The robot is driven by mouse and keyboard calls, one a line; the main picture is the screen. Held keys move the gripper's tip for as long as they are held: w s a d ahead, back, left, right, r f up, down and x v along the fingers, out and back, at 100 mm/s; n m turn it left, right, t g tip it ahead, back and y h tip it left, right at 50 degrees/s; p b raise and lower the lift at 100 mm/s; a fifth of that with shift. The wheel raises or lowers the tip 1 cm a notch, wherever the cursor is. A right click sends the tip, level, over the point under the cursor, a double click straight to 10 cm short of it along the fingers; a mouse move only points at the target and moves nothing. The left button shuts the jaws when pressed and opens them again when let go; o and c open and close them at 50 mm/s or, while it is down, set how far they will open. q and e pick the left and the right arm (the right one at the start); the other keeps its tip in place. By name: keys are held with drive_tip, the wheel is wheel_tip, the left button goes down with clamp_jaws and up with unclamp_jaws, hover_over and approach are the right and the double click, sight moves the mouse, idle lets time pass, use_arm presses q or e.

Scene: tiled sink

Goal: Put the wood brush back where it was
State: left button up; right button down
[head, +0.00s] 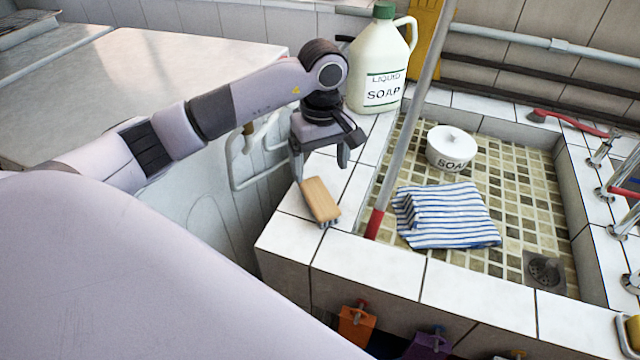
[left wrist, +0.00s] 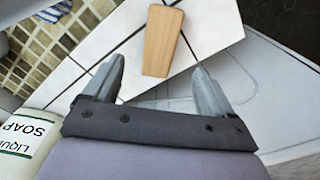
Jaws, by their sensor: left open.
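The wood brush (head: 320,199) lies on the white tiled ledge at the sink's left corner, its flat wooden back up and dark bristles showing at its near end. It also shows in the left wrist view (left wrist: 162,41), beyond and between the fingertips. My left gripper (head: 321,166) is open and empty, just behind the brush on the ledge's left side, apart from it. In the left wrist view my left gripper's fingers (left wrist: 160,75) are spread wide with nothing between them. My right gripper is not in view.
A liquid soap jug (head: 382,75) stands behind my left gripper. A grey pole with a red end (head: 401,130) leans close to the right. The sunken sink holds a striped cloth (head: 445,214) and a white soap pot (head: 451,149). A red-handled brush (head: 570,120) lies on the far ledge.

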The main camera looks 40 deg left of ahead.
use_arm(q)
drive_tip(key=shift+r, duration=1.4)
